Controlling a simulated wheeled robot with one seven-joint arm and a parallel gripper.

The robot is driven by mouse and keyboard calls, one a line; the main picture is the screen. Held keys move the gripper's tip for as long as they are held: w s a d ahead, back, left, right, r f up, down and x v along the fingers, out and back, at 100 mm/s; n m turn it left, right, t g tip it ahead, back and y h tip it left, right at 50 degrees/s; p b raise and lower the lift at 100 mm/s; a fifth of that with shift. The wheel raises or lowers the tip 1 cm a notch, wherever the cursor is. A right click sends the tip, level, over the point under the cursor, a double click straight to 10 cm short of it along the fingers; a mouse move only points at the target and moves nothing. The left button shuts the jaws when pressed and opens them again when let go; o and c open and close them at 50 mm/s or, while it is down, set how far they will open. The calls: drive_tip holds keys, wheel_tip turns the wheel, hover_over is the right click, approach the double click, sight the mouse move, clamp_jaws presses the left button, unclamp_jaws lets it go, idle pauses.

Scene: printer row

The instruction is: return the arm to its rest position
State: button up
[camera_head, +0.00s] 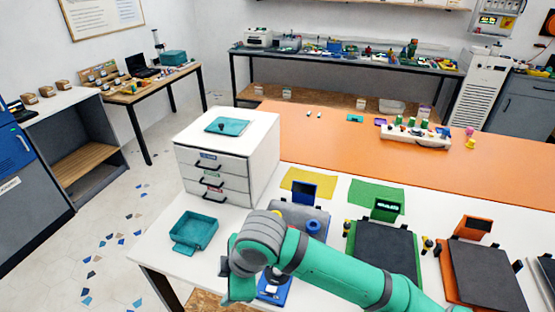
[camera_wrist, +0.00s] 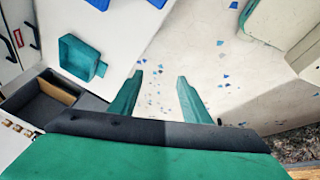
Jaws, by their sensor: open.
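My green and grey arm (camera_head: 335,270) reaches in from the lower right of the head view, over the front of the white table. Its wrist bends downward near the table's front edge, to the right of the teal tray. My gripper (camera_wrist: 160,76) shows in the wrist view with its two green fingers apart and nothing between them. Beyond the fingertips are a white surface and speckled floor. In the head view the fingertips cannot be made out clearly.
A teal tray (camera_head: 194,233) lies left of my wrist, before a white drawer cabinet (camera_head: 228,150). Printers with dark beds (camera_head: 383,252) and orange trim (camera_head: 484,274) stand to the right. A blue-screened printer (camera_head: 300,215) is partly behind my arm. Floor at left is open.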

drive_tip(key=w+a+r+m+t+y, duration=0.25)
drive_tip(key=a+r+y, duration=0.65)
drive_tip(key=a, duration=0.6)
drive_tip(key=w+r+m+t+y, duration=0.2)
drive_tip(key=w+r+m+t, duration=0.1)
drive_tip(key=r+m+t, duration=0.35)
drive_tip(key=s+d+f+m+t+h, duration=0.4)
drive_tip(key=d+f+m+h, duration=0.3)
drive_tip(key=f, duration=0.3)
drive_tip(key=s+d+f+m+t+h, duration=0.35)
drive_tip(key=d+f+m+h, duration=0.35)
drive_tip(key=f, duration=0.3)
drive_tip(key=s+d+f+n+g, duration=0.1)
drive_tip(key=s+d, duration=0.3)
drive_tip(key=s, duration=0.4)
drive_tip(key=s+d+f+n+h, duration=0.1)
drive_tip(key=s+d+f, duration=0.3)
drive_tip(key=s, duration=0.3)
drive_tip(key=s+d+f+n+g, duration=0.1)
drive_tip(key=s+d, duration=0.3)
drive_tip(key=s, duration=0.4)
drive_tip(key=shift+s+d+f+g, duration=0.35)
drive_tip(key=shift+f, duration=0.4)
